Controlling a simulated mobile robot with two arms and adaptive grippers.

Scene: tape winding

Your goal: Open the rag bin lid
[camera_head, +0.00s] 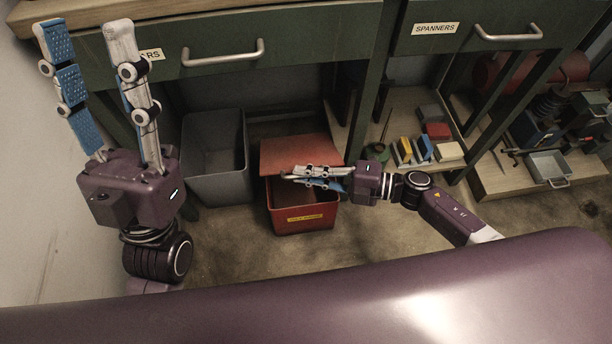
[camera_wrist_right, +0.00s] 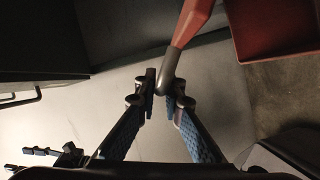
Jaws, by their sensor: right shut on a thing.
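The red rag bin (camera_head: 303,220) stands on the floor below the bench, with a yellow label on its front. Its red lid (camera_head: 300,152) is tilted up off the front rim, and a dark gap shows below it. In the right wrist view the lid (camera_wrist_right: 194,18) is seen nearly edge-on, with a grey rounded handle (camera_wrist_right: 169,84) at its end. My right gripper (camera_head: 287,175) is at the lid's front edge; its fingertips (camera_wrist_right: 165,88) are closed around the handle. My left gripper (camera_head: 88,38) is raised at the left, fingers apart and empty.
A grey open bin (camera_head: 217,165) stands left of the rag bin. The green bench drawers (camera_head: 230,45) overhang from behind. A low shelf (camera_head: 400,130) with small boxes is to the right. The floor in front of the bins is clear.

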